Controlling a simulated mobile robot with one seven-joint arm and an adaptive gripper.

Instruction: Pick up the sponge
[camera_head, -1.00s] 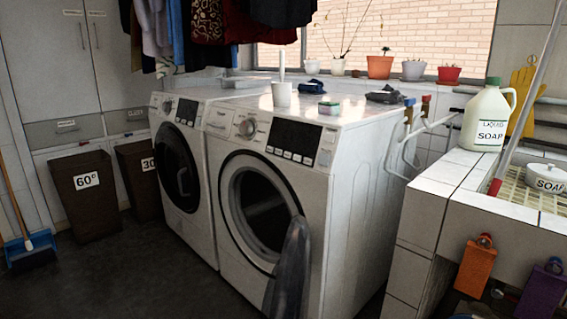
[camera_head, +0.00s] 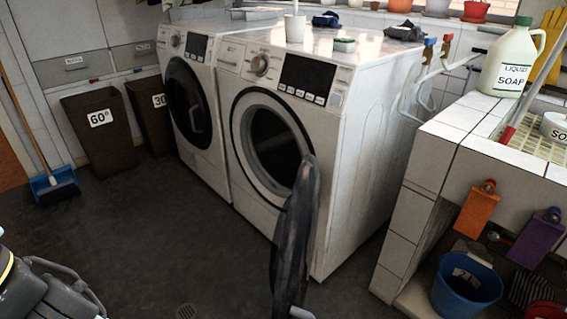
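A small block with a green top and pale sides, which looks like the sponge (camera_head: 344,45), lies on top of the right washing machine (camera_head: 375,62). It sits near the front edge, behind the black control panel. A white cup (camera_head: 294,28) stands to its left, and a dark crumpled cloth (camera_head: 405,31) lies to its right. Nothing touches the sponge. I cannot make out my gripper in this view.
The right machine's round door (camera_head: 297,235) hangs open into the floor space. A tiled sink (camera_head: 500,180) with a soap jug (camera_head: 507,65) stands right. A blue bucket (camera_head: 466,285) is below. A grey-black object (camera_head: 40,290), unclear, is bottom left. The middle floor is clear.

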